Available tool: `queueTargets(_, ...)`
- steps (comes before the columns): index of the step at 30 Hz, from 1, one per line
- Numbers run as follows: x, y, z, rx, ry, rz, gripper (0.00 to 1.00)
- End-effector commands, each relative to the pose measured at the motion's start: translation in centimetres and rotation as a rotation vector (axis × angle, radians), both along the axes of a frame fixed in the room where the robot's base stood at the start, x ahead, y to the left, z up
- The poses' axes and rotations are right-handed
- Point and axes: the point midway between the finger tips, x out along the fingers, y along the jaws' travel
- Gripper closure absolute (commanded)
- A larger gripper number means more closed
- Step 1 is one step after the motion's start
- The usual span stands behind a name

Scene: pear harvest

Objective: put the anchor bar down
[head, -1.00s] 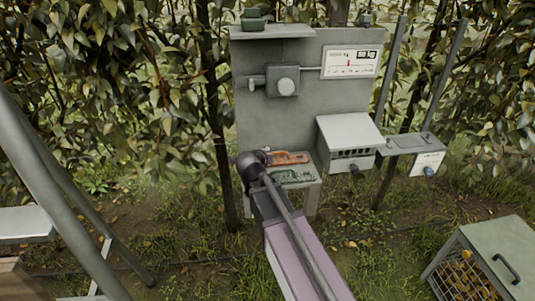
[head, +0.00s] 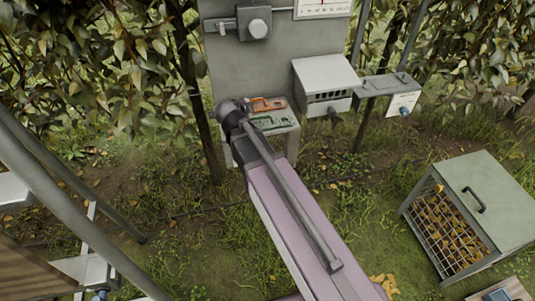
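I cannot make out the anchor bar for certain in the head view. My arm reaches from the bottom of the picture up to a dark joint in front of a small grey stand (head: 284,131). A long dark grey rod-like part lies along the pale purple link; I cannot tell whether it is part of my arm. On the stand lie an orange tool (head: 267,104) and a green tool (head: 262,122), both partly hidden by the arm. My gripper does not show, so whether it holds anything is hidden.
A grey panel (head: 285,65) with a knob box stands behind the stand. A vented box (head: 325,78) and a small shelf (head: 388,84) are to its right. A green-topped mesh crate (head: 490,190) stands at right. Grey poles slant at left. Grass is open between.

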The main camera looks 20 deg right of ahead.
Motion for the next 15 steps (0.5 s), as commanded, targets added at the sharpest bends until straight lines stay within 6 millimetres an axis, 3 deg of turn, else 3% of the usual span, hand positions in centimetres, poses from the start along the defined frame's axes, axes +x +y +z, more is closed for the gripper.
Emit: queueTargets(15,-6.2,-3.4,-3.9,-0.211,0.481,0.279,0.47)
